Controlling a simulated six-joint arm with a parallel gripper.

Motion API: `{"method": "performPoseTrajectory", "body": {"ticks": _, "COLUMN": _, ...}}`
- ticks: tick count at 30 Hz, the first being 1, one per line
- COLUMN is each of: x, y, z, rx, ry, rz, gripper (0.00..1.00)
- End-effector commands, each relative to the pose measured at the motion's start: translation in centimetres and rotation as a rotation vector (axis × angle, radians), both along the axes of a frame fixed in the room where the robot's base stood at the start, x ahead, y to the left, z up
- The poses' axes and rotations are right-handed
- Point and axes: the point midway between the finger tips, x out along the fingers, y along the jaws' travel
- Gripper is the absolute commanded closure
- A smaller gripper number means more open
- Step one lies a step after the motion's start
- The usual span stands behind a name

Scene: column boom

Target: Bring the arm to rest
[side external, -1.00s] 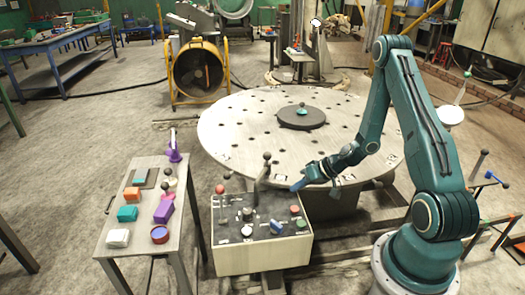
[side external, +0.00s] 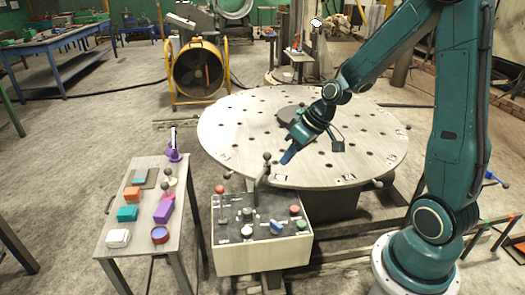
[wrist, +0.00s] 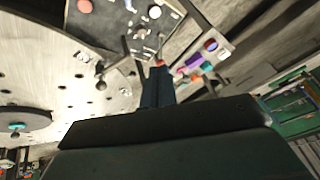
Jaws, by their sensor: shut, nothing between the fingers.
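My gripper (side external: 288,157) is shut and empty. In the side view it hangs over the near part of the round table, above and behind the control box, pointing down and to the left. In the wrist view my gripper (wrist: 160,68) shows as closed dark blue fingers. It touches nothing that I can see. My arm is bent, with its upper part leaving the top of the side view.
The control box (side external: 235,262) has levers, knobs and buttons on top. The large round table (side external: 230,125) with holes is behind it. A side table (side external: 120,218) at left holds several coloured blocks. A yellow-framed fan (side external: 198,70) stands behind.

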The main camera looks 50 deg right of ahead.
Motion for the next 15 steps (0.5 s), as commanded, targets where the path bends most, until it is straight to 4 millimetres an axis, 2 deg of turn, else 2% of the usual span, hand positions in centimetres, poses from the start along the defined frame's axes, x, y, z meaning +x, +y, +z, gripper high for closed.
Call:
{"method": "performPoseTrajectory", "body": {"ticks": 3, "x": -1.0, "y": 1.3, "z": 2.2, "rx": -0.041, "ry": 0.004, "rz": 0.019, "gripper": 1.0}}
{"method": "performPoseTrajectory", "body": {"ticks": 15, "x": -5.9, "y": 4.7, "z": 8.2, "rx": -0.151, "ry": 0.013, "rz": 0.022, "gripper": 1.0}}
